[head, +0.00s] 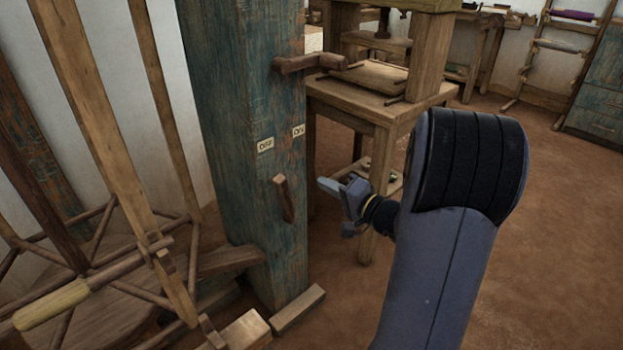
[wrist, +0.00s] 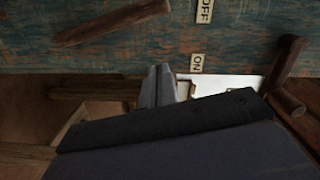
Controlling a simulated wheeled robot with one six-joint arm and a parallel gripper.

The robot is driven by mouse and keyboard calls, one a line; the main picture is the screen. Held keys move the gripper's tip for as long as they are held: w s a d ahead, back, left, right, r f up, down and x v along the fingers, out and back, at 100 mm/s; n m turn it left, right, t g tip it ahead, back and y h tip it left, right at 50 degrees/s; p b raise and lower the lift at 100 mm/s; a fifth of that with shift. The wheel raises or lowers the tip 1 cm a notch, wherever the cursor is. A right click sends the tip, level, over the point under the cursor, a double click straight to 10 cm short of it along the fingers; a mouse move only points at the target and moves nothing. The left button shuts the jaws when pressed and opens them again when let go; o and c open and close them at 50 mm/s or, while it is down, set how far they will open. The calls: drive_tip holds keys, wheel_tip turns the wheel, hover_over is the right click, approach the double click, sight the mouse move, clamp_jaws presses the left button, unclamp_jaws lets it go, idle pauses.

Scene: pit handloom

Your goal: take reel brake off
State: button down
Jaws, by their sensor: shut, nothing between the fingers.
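A short brown wooden lever (head: 284,198) sits low on the front of a worn teal post, below an OFF plate (head: 265,145) and an ON plate (head: 298,131). Its upper end leans left, toward the OFF side. In the wrist view the lever (wrist: 112,22) lies across the post at top left, its right end toward the OFF plate (wrist: 204,10); the ON plate (wrist: 197,63) is lower. My gripper (head: 328,186) is shut and empty, just right of the lever and apart from it. Its finger (wrist: 160,88) also shows in the wrist view.
The teal post (head: 243,85) has a wooden peg (head: 310,63) sticking out to the right above the plates. A wooden reel frame (head: 110,130) with a pale handle (head: 50,305) stands at left. A wooden table (head: 390,110) stands behind my gripper. Floor is clear at right.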

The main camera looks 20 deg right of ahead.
drive_tip(key=shift+v, duration=2.3)
drive_tip(key=shift+w, duration=0.2)
hover_over(286, 202)
drive_tip(key=s+d, duration=0.2)
drive_tip(key=shift+s+d+f, duration=0.1)
drive_tip(key=shift+d+f, duration=0.1)
drive_tip(key=shift+f, duration=0.4)
